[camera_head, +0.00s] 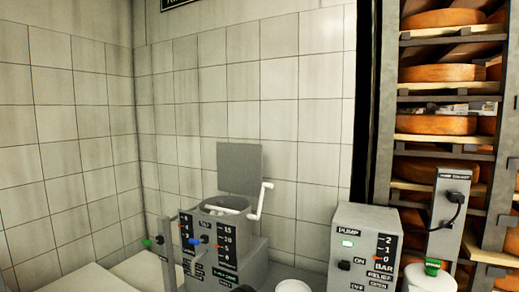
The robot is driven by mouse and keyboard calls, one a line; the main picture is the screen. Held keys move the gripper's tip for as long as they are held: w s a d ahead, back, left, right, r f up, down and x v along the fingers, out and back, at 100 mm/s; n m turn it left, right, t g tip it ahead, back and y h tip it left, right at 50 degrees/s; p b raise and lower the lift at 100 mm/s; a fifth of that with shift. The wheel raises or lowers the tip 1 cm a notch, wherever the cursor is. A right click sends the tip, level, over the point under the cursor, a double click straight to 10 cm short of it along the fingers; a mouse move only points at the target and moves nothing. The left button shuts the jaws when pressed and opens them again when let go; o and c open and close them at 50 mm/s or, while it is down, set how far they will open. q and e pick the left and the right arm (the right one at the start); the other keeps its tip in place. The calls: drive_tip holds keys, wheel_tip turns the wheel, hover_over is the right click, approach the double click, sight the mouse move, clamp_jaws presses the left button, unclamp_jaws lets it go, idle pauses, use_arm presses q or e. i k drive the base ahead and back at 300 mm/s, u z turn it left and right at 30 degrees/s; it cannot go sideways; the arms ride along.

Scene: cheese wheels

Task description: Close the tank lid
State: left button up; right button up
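The tank (236,243) is a grey box low in the middle of the head view, with number scales and a tap on its front. Its lid (239,168) is a flat grey square standing upright at the back of the tank's round opening (226,205), so the tank is open. Something pale shows inside the opening. A white crank handle (261,200) sits at the tank's right side. Neither of my grippers shows in this view.
A grey pump box (361,250) with a lit green button stands to the right. A grey post with a black cable (449,210) and white containers (429,279) are beside it. A rack of cheese wheels (441,125) fills the right. Tiled walls close off the back and left.

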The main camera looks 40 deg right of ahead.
sight(239, 165)
drive_tip(key=z, duration=1.9)
drive_tip(key=i, duration=0.05)
drive_tip(key=u, duration=1.2)
